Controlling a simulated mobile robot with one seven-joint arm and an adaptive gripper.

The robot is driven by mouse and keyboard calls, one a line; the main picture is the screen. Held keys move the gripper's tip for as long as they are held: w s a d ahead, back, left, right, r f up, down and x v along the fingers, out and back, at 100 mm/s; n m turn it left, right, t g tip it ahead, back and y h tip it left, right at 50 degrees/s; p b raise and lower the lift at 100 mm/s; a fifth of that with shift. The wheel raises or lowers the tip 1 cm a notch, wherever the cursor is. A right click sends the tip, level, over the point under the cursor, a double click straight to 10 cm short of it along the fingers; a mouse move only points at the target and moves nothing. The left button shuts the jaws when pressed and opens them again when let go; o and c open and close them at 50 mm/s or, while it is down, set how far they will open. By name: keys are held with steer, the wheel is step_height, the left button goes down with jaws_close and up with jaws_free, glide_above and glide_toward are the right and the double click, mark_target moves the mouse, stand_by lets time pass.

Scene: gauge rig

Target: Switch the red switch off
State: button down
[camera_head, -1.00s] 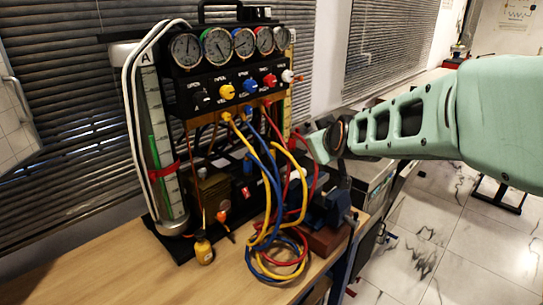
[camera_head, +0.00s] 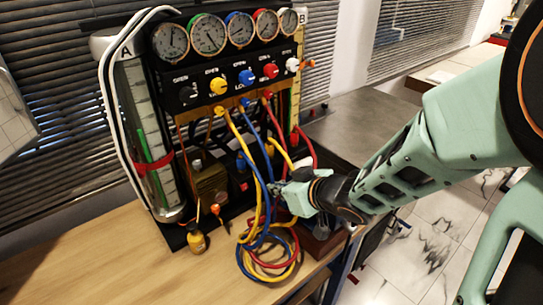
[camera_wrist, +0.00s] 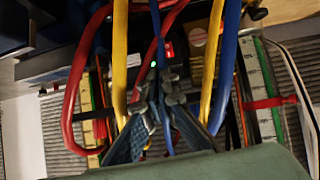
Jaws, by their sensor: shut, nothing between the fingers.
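The small red switch (camera_head: 243,187) sits low on the black rig, behind the hanging hoses, in the head view. In the wrist view the red switch (camera_wrist: 168,51) shows just beyond my fingertips, between the hoses. Its on or off position is too small to tell. My gripper (camera_head: 277,187) is shut and empty, to the right of the switch among the hoses. In the wrist view my gripper's fingers (camera_wrist: 164,78) come together a little below the switch in the picture. I cannot tell whether they touch it.
Yellow (camera_head: 258,185), blue (camera_head: 267,160) and red hoses hang in front of the rig, close around my gripper. Gauges (camera_head: 240,28) and coloured knobs (camera_head: 246,77) are above. A small yellow bottle (camera_head: 196,239) stands at the front. The wooden table (camera_head: 120,255) is clear at left.

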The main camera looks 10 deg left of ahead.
steer(key=shift+s+a+f+g, duration=0.15)
steer(key=shift+s+a+g, duration=0.05)
steer(key=shift+s, duration=0.15)
steer(key=shift+s+a+f+g, duration=0.15)
steer(key=shift+s+g, duration=0.05)
steer(key=shift+s, duration=0.15)
steer(key=b+x, duration=0.3)
steer(key=x, duration=1.1)
steer(key=shift+r, duration=0.15)
steer(key=shift+a, duration=0.1)
